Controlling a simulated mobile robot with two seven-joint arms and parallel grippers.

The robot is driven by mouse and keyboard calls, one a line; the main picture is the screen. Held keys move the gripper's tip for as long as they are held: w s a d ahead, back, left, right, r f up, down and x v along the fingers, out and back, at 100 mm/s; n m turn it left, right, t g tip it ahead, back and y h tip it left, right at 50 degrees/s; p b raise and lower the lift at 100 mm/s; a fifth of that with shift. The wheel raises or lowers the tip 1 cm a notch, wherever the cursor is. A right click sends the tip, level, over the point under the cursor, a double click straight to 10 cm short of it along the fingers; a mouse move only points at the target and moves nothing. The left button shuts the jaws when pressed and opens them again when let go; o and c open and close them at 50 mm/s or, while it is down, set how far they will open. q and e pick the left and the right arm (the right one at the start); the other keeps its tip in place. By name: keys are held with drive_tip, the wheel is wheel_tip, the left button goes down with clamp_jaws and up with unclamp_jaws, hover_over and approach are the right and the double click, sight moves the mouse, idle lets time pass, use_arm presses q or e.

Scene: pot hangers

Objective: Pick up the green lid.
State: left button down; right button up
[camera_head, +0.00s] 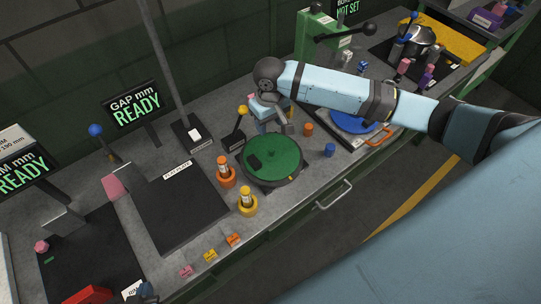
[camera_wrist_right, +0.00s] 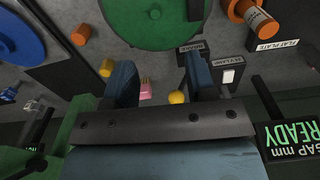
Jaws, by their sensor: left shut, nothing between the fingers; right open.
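The green lid (camera_head: 282,151) is a round green disc with a small black block on it. It lies on a round grey base in the middle of the bench, and its edge shows at the top of the right wrist view (camera_wrist_right: 155,32). My right gripper (camera_head: 275,127) hangs just behind the lid in the head view. In the right wrist view its two blue fingers (camera_wrist_right: 160,62) are apart with nothing held between them, and the lid lies beyond the tips. I cannot make out my left gripper.
Orange (camera_head: 226,177) and yellow (camera_head: 247,206) cups stand left of the lid. A black box with a yellow-knobbed lever (camera_head: 235,141) is close to the right gripper. A blue disc (camera_head: 352,122) lies to the right. Small orange and blue cylinders stand between.

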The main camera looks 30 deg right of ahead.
use_arm(q)
drive_tip(key=shift+w+r, duration=0.1)
drive_tip(key=shift+w, duration=0.05)
drive_tip(key=shift+a+r+p, duration=0.1)
drive_tip(key=shift+r+p, duration=0.2)
drive_tip(key=shift+p, duration=0.1)
use_arm(e)
hover_over(272, 150)
drive_tip(key=f, duration=0.8)
drive_tip(key=shift+a, duration=0.25)
use_arm(q)
drive_tip(key=shift+s+a+r+p, duration=0.1)
drive_tip(key=shift+s+r+p, duration=0.3)
drive_tip(key=shift+p, duration=0.2)
use_arm(e)
drive_tip(key=shift+d+f, duration=0.2)
drive_tip(key=shift+f, duration=2.65)
use_arm(q)
drive_tip(key=shift+w+r, duration=0.1)
drive_tip(key=shift+w, duration=0.1)
use_arm(e)
drive_tip(key=c, duration=0.9)
use_arm(q)
drive_tip(key=shift+w+r, duration=0.1)
drive_tip(key=shift+w, duration=0.15)
use_arm(e)
clamp_jaws()
